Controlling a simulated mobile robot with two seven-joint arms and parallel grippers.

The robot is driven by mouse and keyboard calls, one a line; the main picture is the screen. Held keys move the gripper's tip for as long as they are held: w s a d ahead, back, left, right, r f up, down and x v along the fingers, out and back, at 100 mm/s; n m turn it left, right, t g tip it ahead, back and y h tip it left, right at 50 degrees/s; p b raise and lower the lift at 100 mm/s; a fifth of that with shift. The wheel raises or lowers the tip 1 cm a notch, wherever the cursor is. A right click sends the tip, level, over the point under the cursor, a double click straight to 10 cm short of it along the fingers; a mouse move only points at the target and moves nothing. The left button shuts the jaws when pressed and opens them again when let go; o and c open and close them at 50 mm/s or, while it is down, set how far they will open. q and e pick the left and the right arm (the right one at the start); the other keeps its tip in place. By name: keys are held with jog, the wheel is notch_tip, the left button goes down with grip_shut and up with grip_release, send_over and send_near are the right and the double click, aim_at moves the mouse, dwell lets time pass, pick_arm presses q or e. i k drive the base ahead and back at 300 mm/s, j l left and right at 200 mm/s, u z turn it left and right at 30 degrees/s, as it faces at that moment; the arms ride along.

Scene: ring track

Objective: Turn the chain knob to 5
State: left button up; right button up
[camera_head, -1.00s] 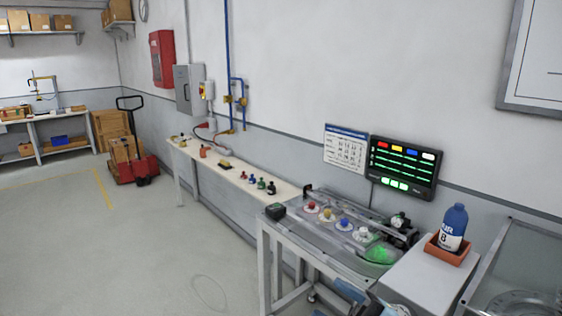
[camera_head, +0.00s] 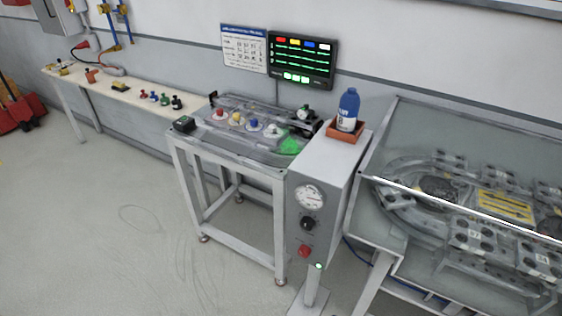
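A grey control post (camera_head: 328,185) stands right of the small metal table. Its front carries a white round dial (camera_head: 309,197), a black knob (camera_head: 308,223) below it and a red button (camera_head: 304,251) lower down. The knob's setting and the dial's marks are too small to read, and I cannot tell whether this is the chain knob. Neither of my grippers is in view.
A blue bottle (camera_head: 348,110) stands in an orange tray (camera_head: 345,133) on the post. The metal table (camera_head: 188,145) bears coloured knobs. A glass-covered ring track (camera_head: 470,205) stands at right. A lit panel (camera_head: 302,60) hangs on the wall.

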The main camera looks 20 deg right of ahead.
aim_at(307, 224)
jog(key=z, duration=0.9)
